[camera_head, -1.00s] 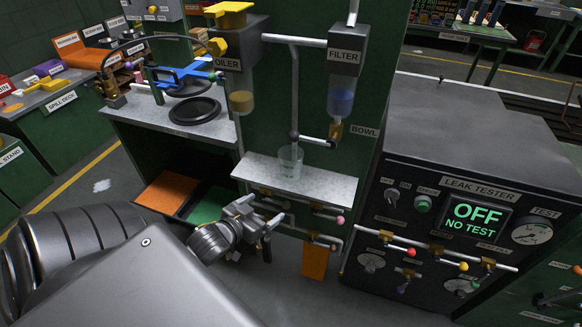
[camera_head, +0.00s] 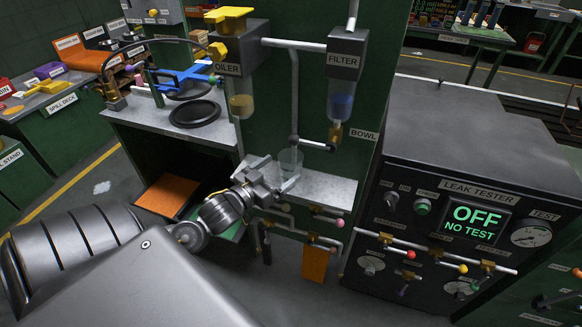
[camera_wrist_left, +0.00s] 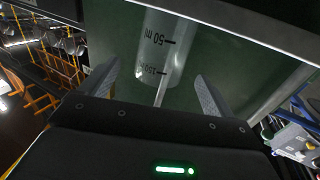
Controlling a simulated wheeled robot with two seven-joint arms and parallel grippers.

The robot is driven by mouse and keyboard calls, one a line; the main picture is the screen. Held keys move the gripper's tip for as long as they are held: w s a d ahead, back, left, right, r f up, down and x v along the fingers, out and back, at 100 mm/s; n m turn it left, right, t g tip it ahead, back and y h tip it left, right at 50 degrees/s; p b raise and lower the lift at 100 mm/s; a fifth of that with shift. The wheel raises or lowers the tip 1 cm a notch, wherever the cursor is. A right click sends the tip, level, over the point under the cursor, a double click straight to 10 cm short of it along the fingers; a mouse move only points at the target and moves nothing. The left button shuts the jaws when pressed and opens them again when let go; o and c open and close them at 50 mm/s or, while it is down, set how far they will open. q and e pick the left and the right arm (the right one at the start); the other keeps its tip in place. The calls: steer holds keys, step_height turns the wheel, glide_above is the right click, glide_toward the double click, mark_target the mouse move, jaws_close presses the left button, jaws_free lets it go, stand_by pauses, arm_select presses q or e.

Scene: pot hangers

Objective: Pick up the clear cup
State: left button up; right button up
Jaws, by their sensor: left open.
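The clear cup (camera_head: 290,161) stands upright on a light grey metal shelf (camera_head: 325,188) in front of the green panel, in the head view. In the left wrist view the cup (camera_wrist_left: 164,42) shows black volume marks and lies between and beyond the two fingers. My left gripper (camera_head: 279,175) is at the shelf's front left, close to the cup, its open fingers pointing toward it. The open fingers also show in the left wrist view (camera_wrist_left: 158,78), with gaps to the cup on both sides. My right gripper is not in view.
A pipe with a dark elbow (camera_head: 293,141) hangs just above the cup. The filter bowl (camera_head: 341,100) and oiler bowl (camera_head: 242,105) hang higher. Pipes with coloured knobs (camera_head: 316,211) run below the shelf. The leak tester (camera_head: 450,190) stands at the right.

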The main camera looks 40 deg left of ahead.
arm_select(q)
steer(key=shift+w+d+p, duration=0.1)
steer(key=shift+w+p, duration=0.35)
steer(key=shift+w, duration=1.75)
steer(key=shift+w+f, duration=0.1)
steer(key=shift+w, duration=0.4)
steer(key=c, duration=0.8)
steer(key=shift+c, duration=1.4)
steer(key=shift+s, duration=0.1)
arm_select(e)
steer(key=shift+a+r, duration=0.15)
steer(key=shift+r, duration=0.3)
